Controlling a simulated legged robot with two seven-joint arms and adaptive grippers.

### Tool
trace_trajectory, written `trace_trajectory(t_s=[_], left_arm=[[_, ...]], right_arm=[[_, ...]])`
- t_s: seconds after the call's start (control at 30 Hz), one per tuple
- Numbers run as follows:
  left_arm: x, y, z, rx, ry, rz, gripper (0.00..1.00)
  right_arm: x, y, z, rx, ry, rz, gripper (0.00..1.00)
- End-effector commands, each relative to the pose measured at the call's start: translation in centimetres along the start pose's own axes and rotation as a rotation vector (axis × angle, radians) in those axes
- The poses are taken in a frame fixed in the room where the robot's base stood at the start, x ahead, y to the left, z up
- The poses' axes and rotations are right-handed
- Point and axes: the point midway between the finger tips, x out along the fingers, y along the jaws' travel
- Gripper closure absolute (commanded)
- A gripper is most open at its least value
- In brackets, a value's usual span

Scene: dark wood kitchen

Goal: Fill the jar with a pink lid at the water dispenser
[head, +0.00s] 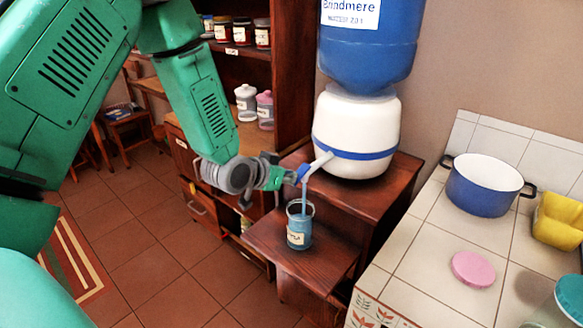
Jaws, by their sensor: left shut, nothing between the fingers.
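A clear jar (299,228) with a paper label stands upright without a lid on the lower wooden shelf. A stream of water runs into it from the spout (317,165) of the white water dispenser (355,130), which has a blue bottle on top. A pink lid (473,269) lies on the tiled counter. My left gripper (295,175) is shut and empty at the blue tap end of the spout, just above the jar; I cannot tell whether it touches the tap. My right gripper is not in view.
The tiled counter (420,284) at the right holds a blue pot (486,184), a yellow container (560,220) and a glass jar at the corner. White-lidded and pink-lidded jars (265,110) stand on the cabinet behind my left arm. Floor at left is mostly open.

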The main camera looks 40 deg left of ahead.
Motion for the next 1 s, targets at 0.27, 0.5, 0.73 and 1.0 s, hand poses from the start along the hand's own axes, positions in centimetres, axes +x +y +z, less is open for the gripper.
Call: trace_trajectory(t_s=[0.27, 0.5, 0.73, 1.0], left_arm=[[0.0, 0.0, 0.0, 0.0, -0.001, 0.0, 1.0], [0.0, 0.0, 0.0, 0.0, -0.001, 0.0, 1.0], [-0.2, 0.0, -0.4, 0.0, 0.0, 0.0, 1.0], [-0.9, 0.0, -1.4, 0.0, 0.0, 0.0, 1.0]], right_arm=[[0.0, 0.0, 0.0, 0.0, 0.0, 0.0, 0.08], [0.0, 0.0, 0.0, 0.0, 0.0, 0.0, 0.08], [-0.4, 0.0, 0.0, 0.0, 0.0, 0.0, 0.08], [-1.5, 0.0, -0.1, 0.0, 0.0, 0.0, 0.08]])
